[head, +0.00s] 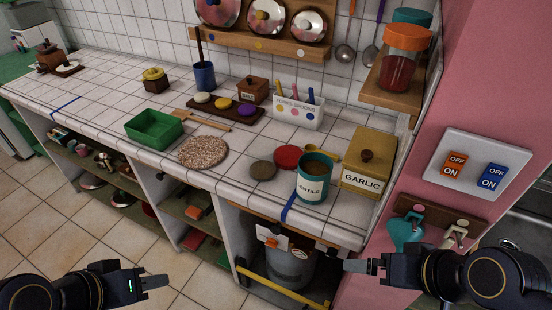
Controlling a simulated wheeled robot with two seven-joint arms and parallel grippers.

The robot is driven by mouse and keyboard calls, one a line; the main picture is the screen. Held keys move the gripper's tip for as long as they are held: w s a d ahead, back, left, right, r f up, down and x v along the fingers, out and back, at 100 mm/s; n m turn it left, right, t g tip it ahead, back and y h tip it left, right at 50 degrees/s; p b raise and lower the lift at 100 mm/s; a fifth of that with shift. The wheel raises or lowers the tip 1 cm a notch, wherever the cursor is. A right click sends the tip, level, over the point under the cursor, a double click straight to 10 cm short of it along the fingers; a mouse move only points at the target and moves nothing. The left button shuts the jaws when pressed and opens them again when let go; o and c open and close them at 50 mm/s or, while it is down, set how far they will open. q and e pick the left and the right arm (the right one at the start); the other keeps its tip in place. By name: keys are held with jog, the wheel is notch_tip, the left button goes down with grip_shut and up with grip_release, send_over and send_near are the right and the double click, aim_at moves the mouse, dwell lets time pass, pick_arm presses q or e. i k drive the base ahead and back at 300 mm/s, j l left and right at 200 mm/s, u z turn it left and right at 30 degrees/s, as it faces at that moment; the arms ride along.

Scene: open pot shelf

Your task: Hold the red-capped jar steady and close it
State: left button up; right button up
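A teal jar labelled as lentils (313,184) stands upright and open near the counter's front edge, with brown contents showing at its mouth. A round red lid (287,157) lies flat on the tiles just behind and left of it, apart from the jar. My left gripper (160,283) is low at the left, in front of the counter and far from the jar. My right gripper (352,265) is below and right of the jar, in front of the counter edge, touching neither jar nor lid. Both grippers appear side-on, so their finger gaps are unclear.
A grey-brown disc (263,170) lies left of the jar and a yellow spoon (323,153) behind it. A yellow garlic box (369,164) stands close on the right. An orange-lidded jar (402,60) sits on the wall shelf. A round speckled mat (203,152) lies further left.

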aim_at(261, 151)
jog(key=j+z, duration=0.1)
jog(key=z, duration=0.85)
jog(key=k+j+z, duration=0.1)
jog(key=z, duration=0.35)
jog(key=j+z, duration=0.1)
jog(key=z, duration=0.35)
jog(key=k+z, duration=0.1)
jog(key=z, duration=0.4)
jog(key=k+j+z, duration=0.1)
jog(key=z, duration=0.3)
jog(key=k+j+z, duration=0.1)
jog(key=z, duration=0.3)
jog(key=k+z, duration=0.1)
jog(key=z, duration=0.3)
jog(key=k+z, duration=0.15)
jog(key=z, duration=0.25)
jog(key=k+j, duration=0.15)
jog(key=k, duration=0.3)
jog(key=u, duration=0.5)
jog(key=j+u, duration=0.1)
jog(key=u, duration=0.4)
jog(key=j+u, duration=0.1)
jog(key=u, duration=0.4)
jog(key=j+u, duration=0.1)
jog(key=u, duration=0.9)
jog(key=j+u, duration=0.1)
jog(key=u, duration=0.85)
jog(key=i+u, duration=0.1)
jog(key=i, duration=0.3)
